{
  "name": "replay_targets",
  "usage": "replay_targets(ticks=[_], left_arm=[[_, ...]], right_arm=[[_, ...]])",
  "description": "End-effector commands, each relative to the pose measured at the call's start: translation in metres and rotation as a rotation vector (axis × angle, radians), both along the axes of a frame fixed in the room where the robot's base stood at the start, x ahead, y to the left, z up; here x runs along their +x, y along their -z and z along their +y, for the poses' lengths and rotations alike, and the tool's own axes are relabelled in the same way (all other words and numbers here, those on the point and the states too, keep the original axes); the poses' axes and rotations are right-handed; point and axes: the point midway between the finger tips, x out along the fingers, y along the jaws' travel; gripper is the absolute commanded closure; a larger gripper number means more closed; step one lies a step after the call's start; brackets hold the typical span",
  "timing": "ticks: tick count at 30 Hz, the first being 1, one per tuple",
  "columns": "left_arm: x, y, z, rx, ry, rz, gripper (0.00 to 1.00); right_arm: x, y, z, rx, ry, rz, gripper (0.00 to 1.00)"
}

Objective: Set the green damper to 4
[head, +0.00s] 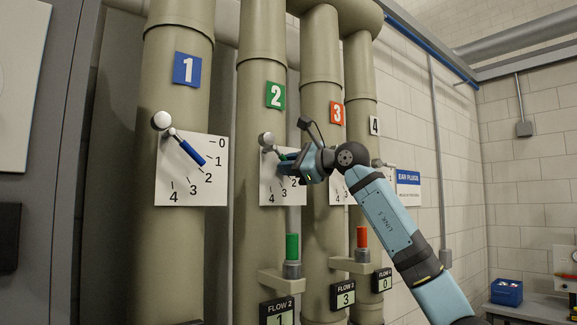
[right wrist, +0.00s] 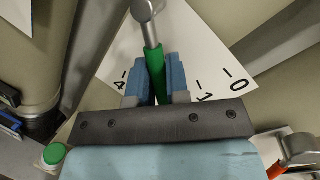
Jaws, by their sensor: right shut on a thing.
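The green damper has a green handle (right wrist: 155,68) on a round metal pivot (head: 266,139), on the pipe with the green 2 sign (head: 275,95). My right gripper (head: 284,164) is shut on this handle, and its two blue fingers stand on either side of it in the right wrist view. Behind it is a white dial plate (head: 268,185) with numbers from 0 to 4. In the right wrist view the handle points between the 4 and the 1; the gripper hides the numbers there. My left gripper is not in view.
A blue damper handle (head: 192,153) on pipe 1 points near 2. A green cylinder (head: 292,247) stands below the green dial, above a display (head: 280,312) that seems to read 1. A red cylinder (head: 362,237) stands to the right. Pipes 3 and 4 are close behind my right arm.

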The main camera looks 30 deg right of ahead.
Motion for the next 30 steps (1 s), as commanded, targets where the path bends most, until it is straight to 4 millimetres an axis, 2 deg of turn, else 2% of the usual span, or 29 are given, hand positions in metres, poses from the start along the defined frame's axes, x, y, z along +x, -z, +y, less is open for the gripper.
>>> replay_targets(ticks=[8,19,30], left_arm=[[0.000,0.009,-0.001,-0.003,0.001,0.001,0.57],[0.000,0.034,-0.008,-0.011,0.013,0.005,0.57],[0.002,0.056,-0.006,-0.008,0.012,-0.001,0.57]], right_arm=[[0.000,0.007,0.004,0.087,-0.001,0.006,1.00],[-0.001,0.018,0.017,0.369,-0.001,0.027,1.00],[-0.002,0.021,0.030,0.612,-0.001,0.047,1.00]])
